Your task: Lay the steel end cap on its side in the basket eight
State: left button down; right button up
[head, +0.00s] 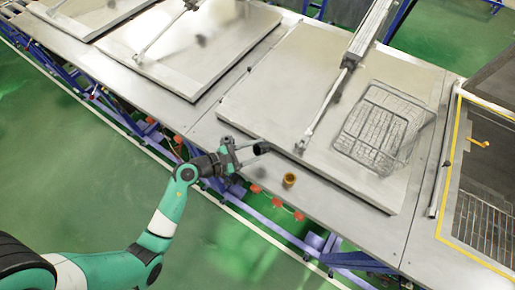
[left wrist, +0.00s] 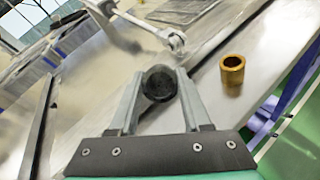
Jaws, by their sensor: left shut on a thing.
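My left gripper (head: 245,156) is shut on a dark, round, hollow-looking piece, which I take for the steel end cap (head: 262,147). It is held just above the front edge of the steel bench. In the left wrist view the end cap (left wrist: 160,83) sits between the two fingertips of the left gripper (left wrist: 158,88), its round dark end facing the camera. A wire basket (head: 383,128) lies on the closed lid to the right of the gripper. I cannot read any number on it. My right gripper is not in view.
A brass ring (head: 290,180) stands on the bench edge, right of the gripper; it also shows in the left wrist view (left wrist: 232,72). A lid's actuator rod (head: 325,108) lies between gripper and basket. An open yellow-edged pit (head: 456,150) with wire racks is at far right.

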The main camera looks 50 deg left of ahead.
pick_arm(q)
notch_tip(320, 180, down, 4)
jog(key=b, duration=0.3)
jog(key=shift+f+b, duration=0.2)
jog(key=shift+b, duration=0.15)
jog(key=shift+f+b, duration=0.9)
jog(key=shift+f, duration=0.45)
jog(key=shift+c, duration=1.4)
grip_release()
jog(key=shift+s, duration=0.1)
jog(key=p+v, duration=0.1)
jog(key=v, duration=1)
jog(key=shift+s, duration=0.25)
